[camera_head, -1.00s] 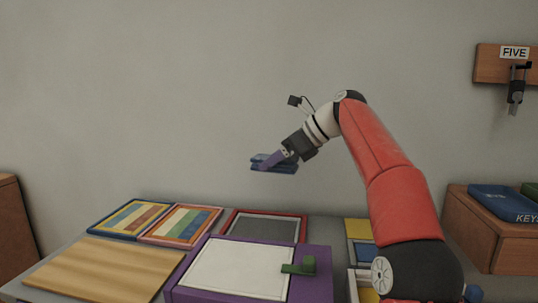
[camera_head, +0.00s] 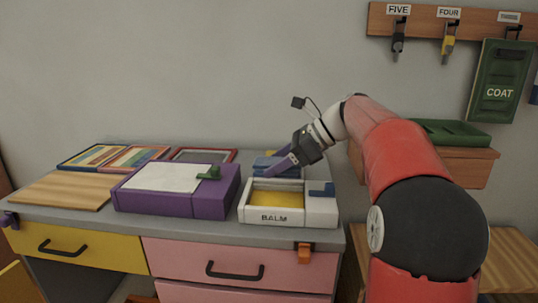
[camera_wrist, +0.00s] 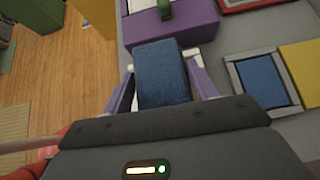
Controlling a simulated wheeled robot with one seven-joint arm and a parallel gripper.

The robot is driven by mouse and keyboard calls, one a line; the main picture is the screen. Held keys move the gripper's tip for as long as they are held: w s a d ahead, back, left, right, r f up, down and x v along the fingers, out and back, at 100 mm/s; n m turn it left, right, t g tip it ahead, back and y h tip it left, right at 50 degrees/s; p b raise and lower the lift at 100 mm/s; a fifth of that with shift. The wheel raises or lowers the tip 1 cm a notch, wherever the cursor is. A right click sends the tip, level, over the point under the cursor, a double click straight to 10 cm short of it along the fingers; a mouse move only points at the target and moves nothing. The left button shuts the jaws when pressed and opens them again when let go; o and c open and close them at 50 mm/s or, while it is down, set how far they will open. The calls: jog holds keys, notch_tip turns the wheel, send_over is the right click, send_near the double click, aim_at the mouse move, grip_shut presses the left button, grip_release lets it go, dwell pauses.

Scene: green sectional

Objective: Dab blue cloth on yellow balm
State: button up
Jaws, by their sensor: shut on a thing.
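My gripper (camera_head: 275,168) is shut on a folded blue cloth (camera_head: 261,171). In the wrist view my gripper (camera_wrist: 163,90) has the blue cloth (camera_wrist: 162,70) between its two purple fingers. In the head view the cloth appears just over the back edge of the yellow balm (camera_head: 275,197). The balm lies in a white box (camera_head: 288,218) labelled BALM at the desk's right end. I cannot tell whether the cloth is clear of the box. The balm is not visible in the wrist view.
A purple box (camera_head: 176,205) with a white top and green piece stands left of the balm box. A blue piece (camera_head: 322,190) sits on the balm box's right part. The wrist view shows a grey-rimmed blue tray (camera_wrist: 262,82). A wooden board (camera_head: 60,191) lies far left.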

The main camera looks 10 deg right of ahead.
aim_at(276, 201)
jog(key=shift+f+b, duration=0.45)
jog(key=shift+f, duration=0.45)
notch_tip(276, 201, down, 5)
jog(key=b, duration=0.6)
jog(key=shift+f, duration=0.1)
jog(key=shift+f, duration=0.45)
dwell(0.8)
jog(key=shift+r, duration=0.1)
notch_tip(276, 201, up, 5)
jog(key=p, duration=0.6)
jog(key=shift+r+p, duration=0.55)
jog(key=shift+r, duration=0.4)
